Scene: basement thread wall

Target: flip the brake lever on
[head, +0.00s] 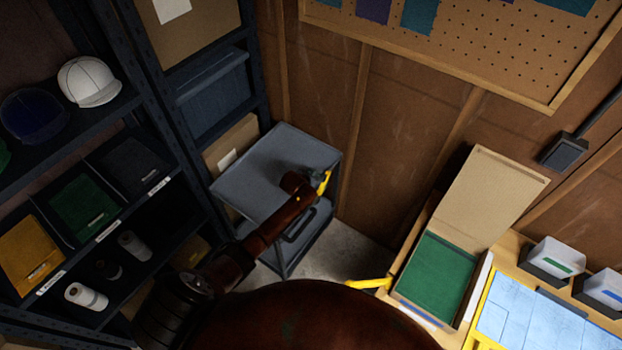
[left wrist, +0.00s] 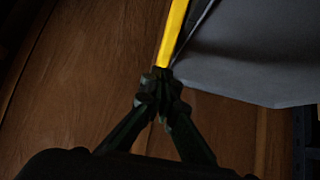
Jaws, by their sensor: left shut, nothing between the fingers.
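A grey cart (head: 265,165) stands against the wooden wall. A yellow lever (head: 324,184), which looks like the brake lever, shows at the cart's right side. My left gripper (head: 317,174) is at the upper part of the lever, with my dark red arm reaching over the cart. In the left wrist view, the left gripper (left wrist: 161,76) is shut, its fingertips at the near end of the yellow lever (left wrist: 174,32). They overlap it in the picture; contact is not certain, and nothing is between the fingers. The cart's grey panel (left wrist: 245,55) is to the right. My right gripper is not in view.
Dark shelving (head: 165,125) with caps, bins and spools stands close on the left. A workbench with an open cardboard box (head: 510,190) holding green material is on the right. Another yellow bar (head: 368,283) sticks out left of the box. Some floor (head: 345,250) is clear between.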

